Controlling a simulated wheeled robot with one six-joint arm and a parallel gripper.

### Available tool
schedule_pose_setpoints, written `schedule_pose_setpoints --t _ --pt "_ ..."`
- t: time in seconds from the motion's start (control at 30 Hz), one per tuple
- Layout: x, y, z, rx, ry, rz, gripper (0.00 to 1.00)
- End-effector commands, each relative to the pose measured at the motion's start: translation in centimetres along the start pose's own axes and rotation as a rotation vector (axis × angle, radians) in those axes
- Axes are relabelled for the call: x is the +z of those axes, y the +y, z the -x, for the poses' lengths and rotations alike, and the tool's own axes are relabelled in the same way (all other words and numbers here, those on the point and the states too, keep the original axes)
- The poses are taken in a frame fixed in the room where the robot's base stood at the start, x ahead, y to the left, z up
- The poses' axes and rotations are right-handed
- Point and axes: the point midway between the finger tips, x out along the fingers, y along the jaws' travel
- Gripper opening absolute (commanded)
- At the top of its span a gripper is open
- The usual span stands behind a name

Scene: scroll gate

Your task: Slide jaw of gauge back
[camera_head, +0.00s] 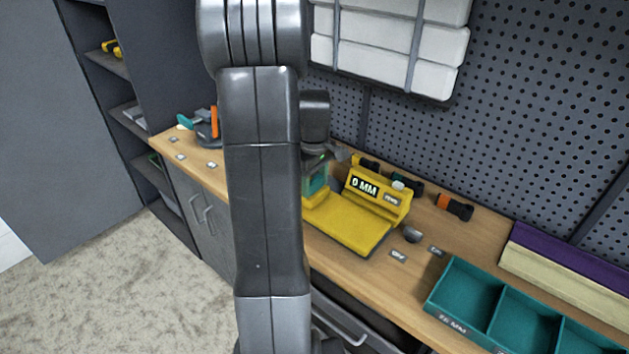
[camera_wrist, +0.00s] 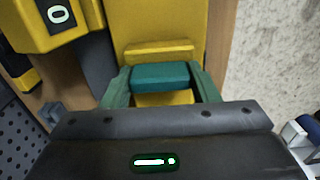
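The yellow gauge (camera_head: 352,228) stands on the bench right of my arm, its display (camera_head: 364,187) reading "0 MM". In the wrist view the display housing (camera_wrist: 68,30) is at upper left and the yellow bed (camera_wrist: 165,22) runs up the middle. A teal block, seemingly the grip of the gauge's jaw (camera_wrist: 160,76), sits between yellow parts. My gripper (camera_wrist: 160,80) has its green fingers on either side of this block, with no clear gap at either end. In the head view my gripper (camera_head: 316,180) is partly behind my arm, over the gauge's left end.
Teal bins (camera_head: 470,288) stand at the front right of the bench. A black and orange cylinder (camera_head: 453,207) lies behind the gauge, and a dark round knob (camera_head: 412,235) is right of it. A pegboard (camera_head: 530,110) rises behind. An orange and teal item (camera_head: 208,125) stands at the left end.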

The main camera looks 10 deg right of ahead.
Motion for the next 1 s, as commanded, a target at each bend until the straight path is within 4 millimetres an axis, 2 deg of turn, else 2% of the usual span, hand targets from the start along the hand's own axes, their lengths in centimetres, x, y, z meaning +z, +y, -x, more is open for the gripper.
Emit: schedule_pose_setpoints --t 0.03,0.13,0.27,0.6,0.7,1.0 --pt "0.0 0.0 0.0 0.0 0.0 0.0 0.31" --pt "0.0 0.0 0.0 0.0 0.0 0.0 0.14" --pt "0.6 0.0 0.0 0.0 0.0 -0.002 0.14" --pt "8.3 0.1 0.0 0.002 0.001 -0.005 0.14" --pt "9.7 0.1 0.0 0.002 0.001 -0.003 0.14" --pt "10.5 0.0 0.1 0.001 -0.002 0.001 0.14"
